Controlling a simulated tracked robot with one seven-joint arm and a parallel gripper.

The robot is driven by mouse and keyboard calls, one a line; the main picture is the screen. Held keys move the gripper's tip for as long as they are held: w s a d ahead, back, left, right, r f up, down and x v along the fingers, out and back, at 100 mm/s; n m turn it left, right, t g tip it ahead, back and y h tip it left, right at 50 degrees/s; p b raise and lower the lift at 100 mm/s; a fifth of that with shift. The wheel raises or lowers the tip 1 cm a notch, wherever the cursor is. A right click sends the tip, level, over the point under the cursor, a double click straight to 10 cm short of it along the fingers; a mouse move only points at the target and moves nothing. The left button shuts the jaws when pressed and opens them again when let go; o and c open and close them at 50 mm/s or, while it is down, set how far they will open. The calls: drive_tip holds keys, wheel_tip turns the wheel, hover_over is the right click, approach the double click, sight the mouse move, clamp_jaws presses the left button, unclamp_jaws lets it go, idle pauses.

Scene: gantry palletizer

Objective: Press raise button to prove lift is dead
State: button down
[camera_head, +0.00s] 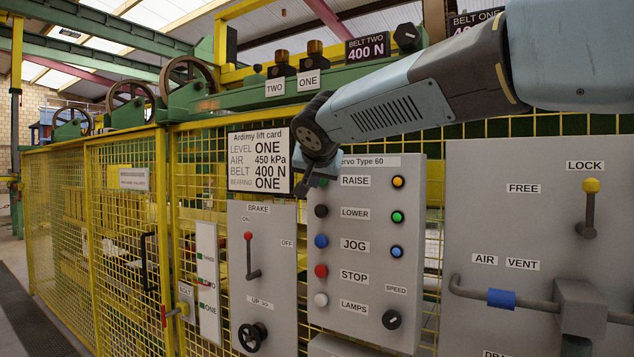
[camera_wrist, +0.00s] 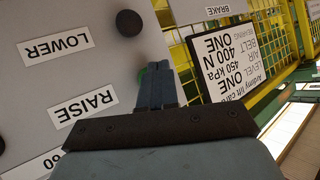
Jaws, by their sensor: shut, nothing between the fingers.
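The grey control panel (camera_head: 365,260) carries a RAISE label (camera_head: 355,181), which also shows upside down in the wrist view (camera_wrist: 83,105). The black LOWER button (camera_head: 321,211) sits just below. The amber lamp (camera_head: 398,182) is right of the RAISE label.
Below are the blue JOG button (camera_head: 321,241), red STOP button (camera_head: 321,271) and white LAMPS button (camera_head: 321,300). The lift card (camera_head: 258,160) hangs close left of my gripper. The brake panel (camera_head: 262,290) has a red-knobbed lever (camera_head: 251,258). Yellow mesh fencing (camera_head: 110,220) stands left.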

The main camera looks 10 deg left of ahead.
drive_tip(key=shift+w+d, duration=0.2)
drive_tip(key=shift+w, duration=0.25)
idle(0.8)
drive_tip(key=shift+s, duration=0.15)
drive_tip(key=shift+s+a, duration=0.35)
drive_tip(key=shift+s, duration=0.35)
idle(0.3)
drive_tip(key=s, duration=0.1)
drive_tip(key=s+a, duration=0.1)
drive_tip(key=s, duration=0.1)
drive_tip(key=s+a, duration=0.1)
drive_tip(key=shift+s, duration=0.35)
idle(0.6)
drive_tip(key=shift+d, duration=0.1)
